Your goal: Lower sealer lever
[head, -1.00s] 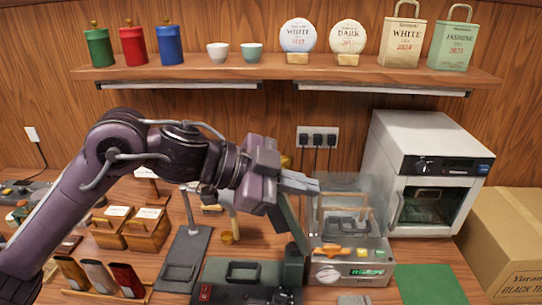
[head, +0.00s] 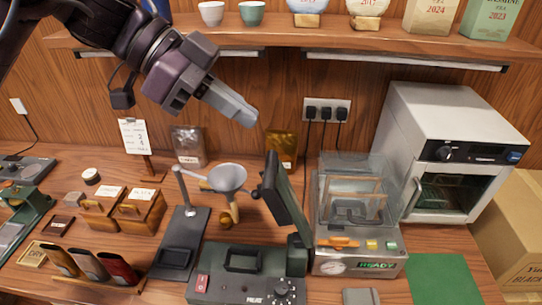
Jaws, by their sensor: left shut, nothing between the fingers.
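The sealer (head: 222,287) is a dark green unit with a red switch and a heat knob, at the bottom middle of the head view. Its lever (head: 290,205) stands raised, tilted up and back to the left from the hinge at the sealer's right end. My left gripper (head: 250,116) is shut and empty. It hangs in the air above and behind the lever in the picture, apart from it. My right gripper is out of view.
A clear-lidded machine (head: 358,262) reading READY stands right of the sealer. A funnel stand (head: 185,222) is to its left. A white oven (head: 452,120) is at the back right. A shelf (head: 290,36) runs overhead near my left arm. A green mat (head: 440,280) lies clear.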

